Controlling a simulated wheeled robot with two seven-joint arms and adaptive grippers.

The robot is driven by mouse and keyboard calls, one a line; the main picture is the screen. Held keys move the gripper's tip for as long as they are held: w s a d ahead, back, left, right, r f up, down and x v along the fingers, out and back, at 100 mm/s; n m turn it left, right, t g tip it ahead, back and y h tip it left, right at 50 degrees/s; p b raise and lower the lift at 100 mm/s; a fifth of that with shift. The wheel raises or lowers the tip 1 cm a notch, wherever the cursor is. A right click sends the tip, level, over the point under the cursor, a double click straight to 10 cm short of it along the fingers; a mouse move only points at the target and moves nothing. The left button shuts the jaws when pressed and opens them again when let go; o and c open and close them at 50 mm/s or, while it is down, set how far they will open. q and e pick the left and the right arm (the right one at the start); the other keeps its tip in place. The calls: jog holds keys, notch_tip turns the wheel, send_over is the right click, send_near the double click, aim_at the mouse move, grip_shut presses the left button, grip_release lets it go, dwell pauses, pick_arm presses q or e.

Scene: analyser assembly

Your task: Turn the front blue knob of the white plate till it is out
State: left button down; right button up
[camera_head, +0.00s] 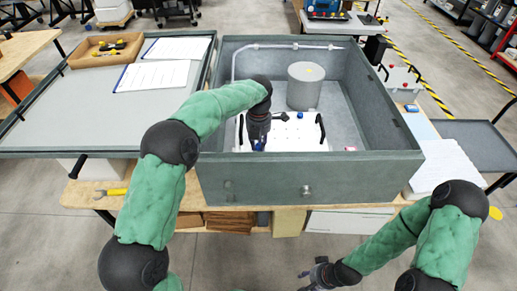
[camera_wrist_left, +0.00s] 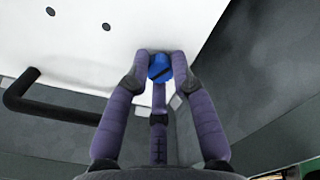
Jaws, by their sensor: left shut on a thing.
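The white plate (camera_head: 297,134) lies inside the grey open box, with a black handle on each side. In the left wrist view the plate (camera_wrist_left: 175,25) fills the upper part, and a blue knob (camera_wrist_left: 160,67) with a dark slot sits near its edge. My left gripper (camera_wrist_left: 160,62) is shut on this knob, its purple fingers around it. In the head view my left gripper (camera_head: 258,144) points down at the plate's front left and mostly hides the knob. Another blue knob (camera_head: 300,115) shows further back. My right gripper (camera_head: 312,273) is low in front of the table, too small to read.
The box's front wall (camera_head: 300,178) stands close before the plate. A grey cylinder (camera_head: 305,86) and a pale pipe (camera_head: 285,45) are behind it. The lid (camera_head: 60,108) to the left holds papers and a cardboard tray (camera_head: 105,50). A yellow tool (camera_head: 117,192) lies on the table.

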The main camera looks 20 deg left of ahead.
aim_at(259, 145)
pick_arm(q)
jog(key=shift+s+d+f+n+b, duration=0.2)
jog(key=shift+f+n+b, duration=0.4)
jog(key=shift+b, duration=0.8)
jog(key=shift+r, duration=0.15)
jog(key=c, duration=1.1)
grip_release()
jog(key=shift+o, duration=0.2)
jog(key=shift+w+a+r, duration=0.1)
jog(key=shift+w+r, duration=0.05)
jog(key=shift+r, duration=0.15)
jog(key=shift+r, duration=0.3)
notch_tip(259, 145, up, 11)
